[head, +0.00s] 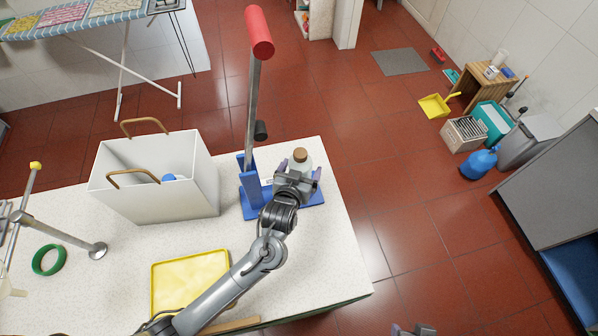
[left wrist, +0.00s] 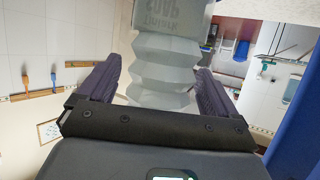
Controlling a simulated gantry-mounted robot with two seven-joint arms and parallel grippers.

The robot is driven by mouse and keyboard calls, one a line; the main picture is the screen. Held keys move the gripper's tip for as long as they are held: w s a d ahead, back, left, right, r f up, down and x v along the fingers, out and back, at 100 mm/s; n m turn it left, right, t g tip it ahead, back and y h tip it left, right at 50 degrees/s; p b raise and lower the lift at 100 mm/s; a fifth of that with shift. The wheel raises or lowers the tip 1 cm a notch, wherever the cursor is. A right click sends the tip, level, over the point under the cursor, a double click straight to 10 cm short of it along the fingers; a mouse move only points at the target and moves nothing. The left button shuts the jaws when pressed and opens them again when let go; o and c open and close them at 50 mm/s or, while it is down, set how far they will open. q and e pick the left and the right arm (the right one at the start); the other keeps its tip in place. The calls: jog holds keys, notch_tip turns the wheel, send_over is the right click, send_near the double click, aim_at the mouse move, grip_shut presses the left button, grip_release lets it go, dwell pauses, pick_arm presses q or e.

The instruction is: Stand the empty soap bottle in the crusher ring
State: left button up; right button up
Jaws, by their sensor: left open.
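The soap bottle (head: 301,161), pale and translucent with a brown cap, stands about upright over the blue base of the crusher (head: 252,190). My left gripper (head: 298,182) is open at the bottle. A bit of my right gripper (head: 412,331) shows at the bottom edge.
The crusher's lever with its red handle (head: 259,32) rises steeply behind the gripper. A white bin with handles (head: 160,185) stands to the left. A yellow tray (head: 190,280) and a green ring (head: 48,259) lie on the counter (head: 335,260). The counter's right part is clear.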

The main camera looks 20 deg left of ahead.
pick_arm(q)
jog(key=shift+s+d+r, duration=0.1)
jog(key=shift+s+r, duration=0.2)
jog(key=a+p+v, duration=0.1)
jog(key=v, duration=1)
jog(key=s+a+f+m+g, duration=0.1)
jog(key=s+a+f+g, duration=0.1)
jog(key=s, duration=0.4)
jog(key=s+a+f+m+g+h, duration=0.1)
jog(key=s+f+g, duration=0.1)
jog(key=s+g, duration=0.2)
jog(key=s+a+f+m+g, duration=0.1)
jog(key=s+a+f+g, duration=0.1)
jog(key=s, duration=0.6)
jog(key=shift+a+f+g+h, duration=0.3)
jog(key=shift+a+f+g, duration=0.15)
jog(key=shift+g, duration=0.45)
jog(key=shift+s, duration=0.1)
